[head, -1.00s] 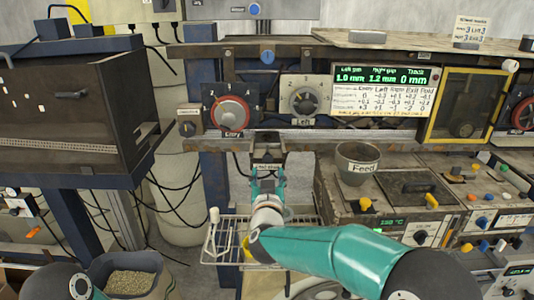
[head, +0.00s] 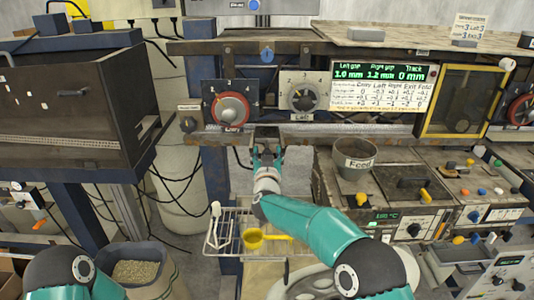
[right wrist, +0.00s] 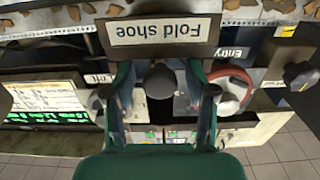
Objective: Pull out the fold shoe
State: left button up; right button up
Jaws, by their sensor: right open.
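The fold shoe (right wrist: 150,52) is a dark block with a white label reading "Fold shoe", upside down in the right wrist view. A dark round knob (right wrist: 160,82) sits below that label in the picture. My right gripper (right wrist: 160,88) is open, with a finger on either side of the knob; I cannot tell whether they touch it. In the head view my right gripper (head: 267,156) is at the machine's front, below the rail and between the Entry and Left dials, and largely hides the fold shoe. My left gripper is out of view.
The Entry dial (head: 231,108) and a second dial (head: 303,93) flank the spot above. A Feed cup (head: 355,157) stands to the right. A wire rack (head: 222,238) with a yellow scoop (head: 254,239) is below my right arm. A bin of pellets (head: 135,271) stands lower left.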

grip_shut()
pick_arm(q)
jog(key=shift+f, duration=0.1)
